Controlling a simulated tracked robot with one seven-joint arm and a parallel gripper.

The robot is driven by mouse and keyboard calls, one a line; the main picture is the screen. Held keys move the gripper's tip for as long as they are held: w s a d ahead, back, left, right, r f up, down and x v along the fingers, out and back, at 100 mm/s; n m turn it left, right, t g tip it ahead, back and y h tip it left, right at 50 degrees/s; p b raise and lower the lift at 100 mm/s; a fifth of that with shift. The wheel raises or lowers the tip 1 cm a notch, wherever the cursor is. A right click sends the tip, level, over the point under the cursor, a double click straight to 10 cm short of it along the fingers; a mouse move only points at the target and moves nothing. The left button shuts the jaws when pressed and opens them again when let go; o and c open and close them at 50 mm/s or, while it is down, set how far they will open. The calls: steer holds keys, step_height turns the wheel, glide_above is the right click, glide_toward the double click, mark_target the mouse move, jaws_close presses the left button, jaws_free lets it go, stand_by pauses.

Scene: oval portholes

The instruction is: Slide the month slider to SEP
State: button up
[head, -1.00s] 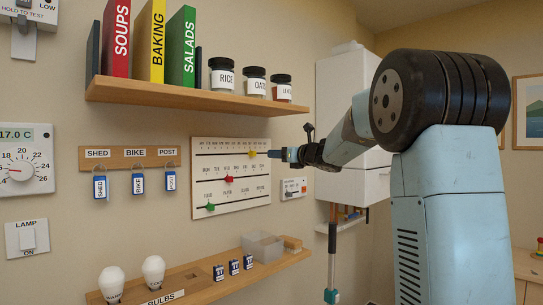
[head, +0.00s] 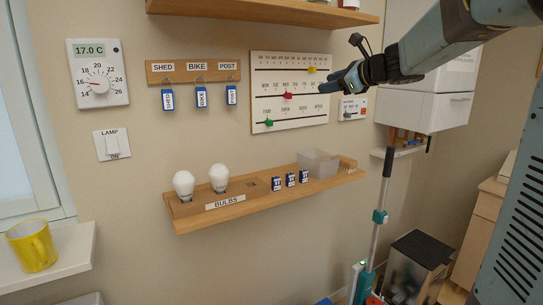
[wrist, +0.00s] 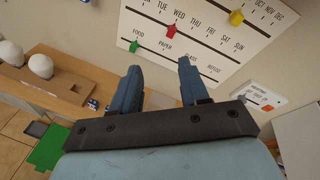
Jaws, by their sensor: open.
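The month slider is a yellow knob (head: 311,70) on the top track of the white board (head: 262,92). In the wrist view the yellow knob (wrist: 236,17) sits just left of the OCT label; the label beside or behind it cannot be read. My gripper (head: 326,87) is below and right of the knob in the head view, apart from it. In the wrist view my gripper (wrist: 160,68) is open with nothing between its fingers, pointing at the lower part of the board.
A red knob (head: 287,95) is on the weekday track and a green knob (head: 268,122) on the bottom track. A small panel (head: 352,107) hangs right of the board. Below is a shelf (head: 200,218) with bulbs and a clear bin (head: 318,163).

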steer(key=s+a+f+n+g+h, duration=0.1)
steer(key=s+f+n, duration=0.25)
steer(key=s, duration=0.25)
steer(key=s+a+f+n+g, duration=0.2)
steer(key=s+n, duration=0.2)
steer(key=s, duration=0.2)
steer(key=s+d+f+n+g+h, duration=0.1)
steer(key=s+f+n, duration=0.3)
steer(key=s, duration=0.4)
steer(key=s+d+f+n+g+h, duration=0.1)
steer(key=s+d+f+n+h, duration=0.3)
steer(key=s, duration=0.4)
steer(key=s+d+f+n+g+h, duration=0.1)
steer(key=s+d+f+n+h, duration=0.2)
steer(key=s+f+n, duration=0.3)
steer(key=shift+s+f+n, duration=0.25)
steer(key=shift+s+n, duration=0.1)
steer(key=shift+s, duration=0.55)
